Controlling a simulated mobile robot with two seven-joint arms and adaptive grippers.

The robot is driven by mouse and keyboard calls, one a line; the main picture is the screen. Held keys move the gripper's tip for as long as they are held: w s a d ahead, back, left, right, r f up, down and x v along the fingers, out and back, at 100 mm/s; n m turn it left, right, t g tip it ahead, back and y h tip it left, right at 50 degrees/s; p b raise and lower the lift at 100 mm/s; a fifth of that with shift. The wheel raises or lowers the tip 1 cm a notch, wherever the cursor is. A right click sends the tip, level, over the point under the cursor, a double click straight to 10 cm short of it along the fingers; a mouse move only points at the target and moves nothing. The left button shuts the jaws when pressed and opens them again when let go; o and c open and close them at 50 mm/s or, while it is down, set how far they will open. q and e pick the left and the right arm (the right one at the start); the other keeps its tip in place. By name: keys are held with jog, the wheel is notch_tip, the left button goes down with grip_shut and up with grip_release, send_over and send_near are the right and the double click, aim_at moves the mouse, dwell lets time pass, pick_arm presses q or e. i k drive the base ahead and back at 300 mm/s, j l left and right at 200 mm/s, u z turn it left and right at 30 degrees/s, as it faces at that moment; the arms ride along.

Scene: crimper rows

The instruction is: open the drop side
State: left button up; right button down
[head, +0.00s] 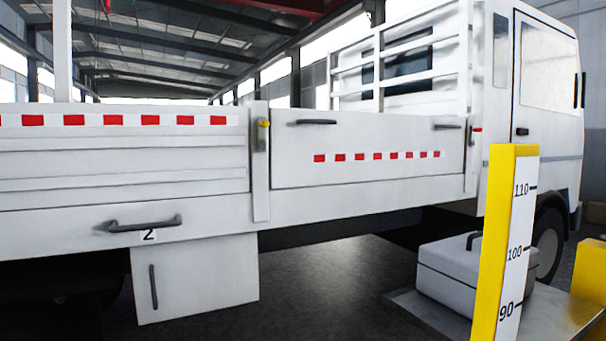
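A white flatbed truck fills the head view, its side facing me. The right-hand drop side (365,172) stands upright between two posts and looks closed. It has dark handles near its top left (316,122) and top right (447,127), and a dashed red strip. The left post has a latch with a yellow tip (263,124). The right post has a latch with a red tip (477,129). A second side panel (120,155) with red and white marking stands upright to the left. Neither gripper is in view.
A yellow-edged height gauge post (493,240) stands in the right foreground. Behind it a white case (465,272) sits on a low plate (425,315). A white box (195,278) hangs below a dark bar handle (145,224). The floor (335,285) between box and case is clear.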

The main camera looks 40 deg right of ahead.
aim_at(308, 146)
jog(key=i+z, duration=0.15)
jog(key=z, duration=0.25)
jog(key=i+z, duration=0.1)
jog(key=z, duration=0.35)
jog(key=i+z, duration=0.15)
jog(key=z, duration=0.25)
jog(key=i+j+z, duration=0.1)
jog(key=z, duration=0.35)
